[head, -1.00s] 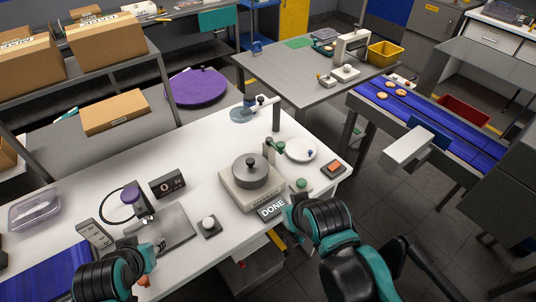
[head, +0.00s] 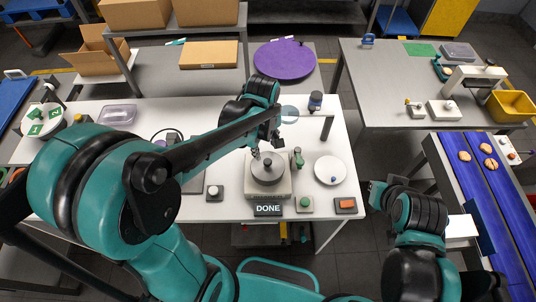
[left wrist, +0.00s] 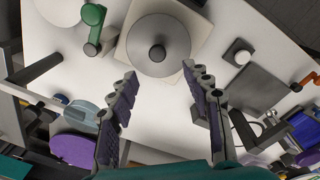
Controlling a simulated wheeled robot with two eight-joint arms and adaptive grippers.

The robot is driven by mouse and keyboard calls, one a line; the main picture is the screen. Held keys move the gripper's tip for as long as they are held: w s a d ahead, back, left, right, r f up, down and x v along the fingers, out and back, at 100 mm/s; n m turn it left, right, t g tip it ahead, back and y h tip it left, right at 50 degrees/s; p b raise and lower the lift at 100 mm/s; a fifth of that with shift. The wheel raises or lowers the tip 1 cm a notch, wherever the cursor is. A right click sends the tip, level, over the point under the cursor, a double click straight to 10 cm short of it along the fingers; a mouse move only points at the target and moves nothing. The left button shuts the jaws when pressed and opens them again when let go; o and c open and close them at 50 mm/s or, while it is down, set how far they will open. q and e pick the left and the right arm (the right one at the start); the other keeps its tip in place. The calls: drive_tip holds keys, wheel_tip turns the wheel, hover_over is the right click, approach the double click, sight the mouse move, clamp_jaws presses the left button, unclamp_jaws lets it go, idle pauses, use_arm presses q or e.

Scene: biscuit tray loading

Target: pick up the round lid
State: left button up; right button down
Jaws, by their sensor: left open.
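The round lid (head: 267,172) is a dark grey disc with a black knob, resting on a square beige base (head: 283,188) on the white table. It also shows at the top of the left wrist view (left wrist: 172,28), with its knob between the finger lines. My left gripper (head: 266,148) is open and empty, just behind and above the lid in the head view. Its spread fingers (left wrist: 160,72) show no contact with the knob. My right gripper (head: 377,195) is right of the table's edge, and its fingers are too unclear to read.
A green-handled lever (head: 298,158) stands close to the base's right side. A white plate (head: 330,170) lies farther right. A DONE sign (head: 268,210), a green button (head: 304,204) and a red button (head: 346,205) line the front edge. A white button (head: 213,192) sits left.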

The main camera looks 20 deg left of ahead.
sight(268, 161)
use_arm(q)
drive_tip(key=shift+w+d+f+n+g+p, duration=0.15)
drive_tip(key=shift+w+d+n+g+p, duration=0.15)
drive_tip(key=shift+n, duration=0.2)
wheel_tip(268, 161, down, 8)
drive_tip(key=shift+w+r+b, duration=0.1)
drive_tip(key=shift+b, duration=0.5)
clamp_jaws()
